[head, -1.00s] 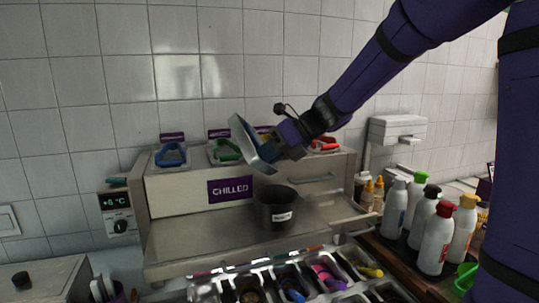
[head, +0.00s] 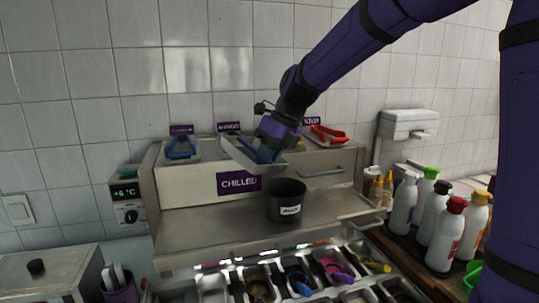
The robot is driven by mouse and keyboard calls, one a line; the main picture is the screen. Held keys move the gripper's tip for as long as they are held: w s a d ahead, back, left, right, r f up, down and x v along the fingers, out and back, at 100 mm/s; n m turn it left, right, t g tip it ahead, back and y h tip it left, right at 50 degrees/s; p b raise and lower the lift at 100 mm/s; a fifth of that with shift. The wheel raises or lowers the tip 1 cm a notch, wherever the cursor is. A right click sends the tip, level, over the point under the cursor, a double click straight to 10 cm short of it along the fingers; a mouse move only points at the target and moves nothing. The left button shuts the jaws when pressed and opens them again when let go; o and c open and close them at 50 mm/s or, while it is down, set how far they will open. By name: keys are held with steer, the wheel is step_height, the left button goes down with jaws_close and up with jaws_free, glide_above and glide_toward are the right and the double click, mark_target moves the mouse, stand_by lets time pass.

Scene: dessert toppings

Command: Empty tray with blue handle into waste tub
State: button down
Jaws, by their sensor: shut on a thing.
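My gripper (head: 270,146) is shut on a silver tray (head: 238,154). A patch of blue, seemingly the tray's handle (head: 266,153), shows right at the jaws. The tray is in the air in front of the top of the chilled unit, tilted slightly down to the right. Its contents cannot be made out. The dark grey waste tub (head: 286,206), with a white label, stands upright on the steel shelf below and a little right of the tray. The tray and tub are apart.
A tray with another blue handle (head: 181,147) sits at left on the chilled unit (head: 205,188); a red-handled one (head: 328,134) is at right. Squeeze bottles (head: 440,225) crowd the right. Topping bins line the front. The shelf left of the tub is clear.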

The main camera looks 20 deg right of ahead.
steer(key=shift+w+a+f+g+h, duration=0.15)
steer(key=shift+f+g+h, duration=0.15)
steer(key=shift+h, duration=0.45)
steer(key=shift+s+a+f+g+h, duration=0.1)
steer(key=shift+a+f+g+h, duration=0.1)
steer(key=shift+f+h, duration=0.4)
steer(key=shift+r+h, duration=0.8)
steer(key=shift+h, duration=0.05)
